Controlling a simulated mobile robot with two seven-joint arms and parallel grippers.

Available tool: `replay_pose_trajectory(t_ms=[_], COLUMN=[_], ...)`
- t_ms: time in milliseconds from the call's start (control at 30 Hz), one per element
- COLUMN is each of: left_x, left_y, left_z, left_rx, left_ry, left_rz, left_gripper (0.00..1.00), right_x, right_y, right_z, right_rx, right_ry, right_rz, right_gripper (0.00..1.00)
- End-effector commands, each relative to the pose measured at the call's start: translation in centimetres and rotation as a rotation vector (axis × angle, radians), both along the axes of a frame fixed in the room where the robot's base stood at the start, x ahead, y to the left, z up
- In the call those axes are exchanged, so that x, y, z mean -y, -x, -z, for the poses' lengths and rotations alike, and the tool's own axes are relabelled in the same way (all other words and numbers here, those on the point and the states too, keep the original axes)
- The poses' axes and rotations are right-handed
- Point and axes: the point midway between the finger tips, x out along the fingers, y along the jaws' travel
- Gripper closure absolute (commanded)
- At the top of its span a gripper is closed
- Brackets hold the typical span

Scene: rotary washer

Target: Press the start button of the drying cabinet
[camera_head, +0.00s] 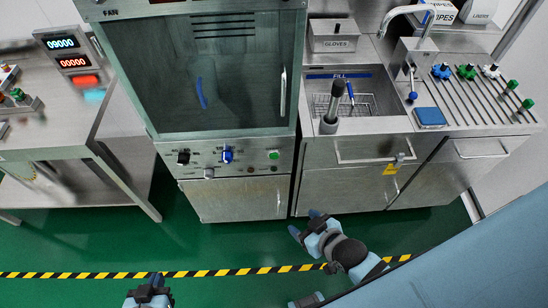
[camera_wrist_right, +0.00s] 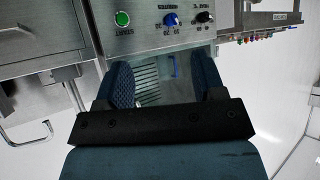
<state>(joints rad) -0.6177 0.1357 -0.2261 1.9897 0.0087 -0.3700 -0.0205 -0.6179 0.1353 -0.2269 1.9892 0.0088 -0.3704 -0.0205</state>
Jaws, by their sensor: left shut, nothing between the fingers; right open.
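The drying cabinet (camera_head: 200,75) stands at centre with its glass door shut. On the panel below the door, the green start button (camera_head: 273,155) is at the right end, beside a blue knob (camera_head: 227,155) and a black knob (camera_head: 183,157). In the right wrist view the panel is upside down, with the green button (camera_wrist_right: 122,18) in plain sight at upper left. My right gripper (camera_head: 304,222) is open and empty, in front of and below the panel, apart from the button. My left gripper (camera_head: 151,286) is shut and empty at the bottom edge, partly cut off.
Right of the cabinet is a sink (camera_head: 350,95) with a grey-handled tool in it, and a drain counter with a blue pad (camera_head: 430,117). At left is a steel table (camera_head: 60,130) with digital displays. Green floor with a striped line (camera_head: 210,272) is clear in front.

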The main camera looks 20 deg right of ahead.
Motion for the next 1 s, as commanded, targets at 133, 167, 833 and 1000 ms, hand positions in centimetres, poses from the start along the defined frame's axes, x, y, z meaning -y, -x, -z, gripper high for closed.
replay_pose_trajectory(t_ms=[133, 167, 833, 1000], left_x=[0.01, 0.01, 0.05, 0.06], left_y=[0.01, 0.01, 0.04, 0.05], left_z=[0.02, 0.02, 0.04, 0.04], left_rx=[-0.001, -0.001, -0.001, -0.001], left_ry=[0.000, 0.000, 0.000, 0.000], left_rz=[0.000, 0.000, 0.001, 0.001], left_gripper=[1.00, 1.00, 1.00, 1.00], right_x=[-0.01, -0.01, 0.00, 0.00], right_y=[0.00, 0.00, -0.01, -0.01], right_z=[-0.01, -0.01, -0.04, -0.04], right_rx=[0.000, 0.000, 0.001, 0.001], right_ry=[0.000, 0.000, 0.000, 0.000], right_rz=[0.000, 0.000, 0.000, 0.000], right_gripper=[0.72, 0.79, 1.00, 1.00])
